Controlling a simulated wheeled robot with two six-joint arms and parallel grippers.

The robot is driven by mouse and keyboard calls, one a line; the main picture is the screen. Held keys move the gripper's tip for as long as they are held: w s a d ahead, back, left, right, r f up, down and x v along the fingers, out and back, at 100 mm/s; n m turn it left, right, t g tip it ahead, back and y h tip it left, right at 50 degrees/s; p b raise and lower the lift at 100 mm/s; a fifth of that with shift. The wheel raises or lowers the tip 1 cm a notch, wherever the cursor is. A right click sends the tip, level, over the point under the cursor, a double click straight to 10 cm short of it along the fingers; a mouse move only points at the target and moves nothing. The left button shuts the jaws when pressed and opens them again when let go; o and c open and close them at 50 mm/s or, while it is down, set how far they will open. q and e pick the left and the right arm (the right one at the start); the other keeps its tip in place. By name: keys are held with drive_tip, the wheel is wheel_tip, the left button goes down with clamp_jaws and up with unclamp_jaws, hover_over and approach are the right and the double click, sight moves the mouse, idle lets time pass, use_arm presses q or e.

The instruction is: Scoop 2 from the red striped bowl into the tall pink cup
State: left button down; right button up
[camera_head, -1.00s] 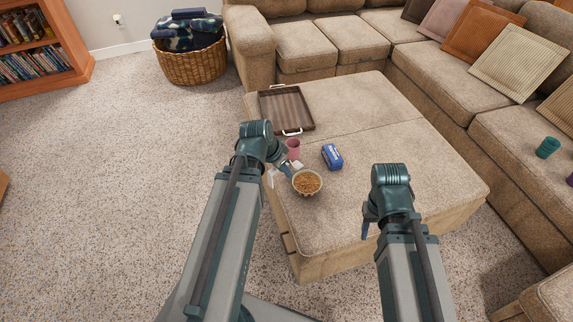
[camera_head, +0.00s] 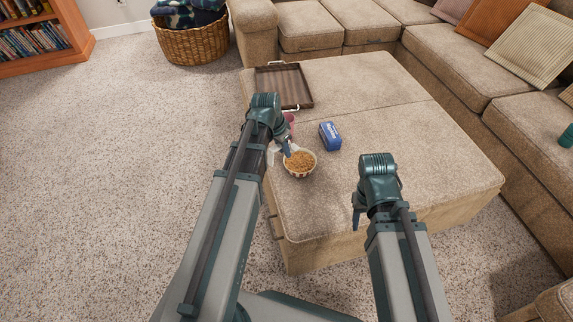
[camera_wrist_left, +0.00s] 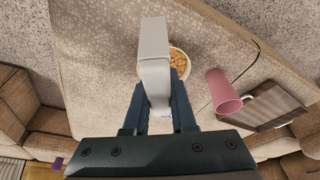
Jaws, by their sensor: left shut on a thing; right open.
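The striped bowl (camera_head: 300,174) stands on the ottoman, filled with small orange-brown pieces. It also shows in the left wrist view (camera_wrist_left: 187,63), partly behind the scoop. The pink cup (camera_head: 290,118) stands just beyond it, mostly hidden by my left arm; the left wrist view shows it whole (camera_wrist_left: 222,88). My left gripper (camera_head: 287,149) is shut on a pale grey scoop (camera_wrist_left: 154,60), close beside the bowl's upper left rim. Whether the scoop holds anything cannot be told. My right gripper (camera_head: 356,217) is open and empty near the ottoman's front.
A blue box (camera_head: 330,136) stands right of the cup on the ottoman (camera_head: 420,150). A brown tray (camera_head: 284,84) lies behind the cup. The ottoman's right half is clear. A sectional sofa (camera_head: 440,60) stands behind and right.

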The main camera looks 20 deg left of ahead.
use_arm(q)
drive_tip(key=f, duration=0.1)
drive_tip(key=w+f+b, duration=0.1)
drive_tip(key=f, duration=0.1)
drive_tip(key=shift+w+d+b, duration=0.2)
drive_tip(key=shift+w+b, duration=0.1)
drive_tip(key=shift+w, duration=0.05)
use_arm(e)
wheel_tip(320, 180, down, 3)
drive_tip(key=shift+r, duration=0.1)
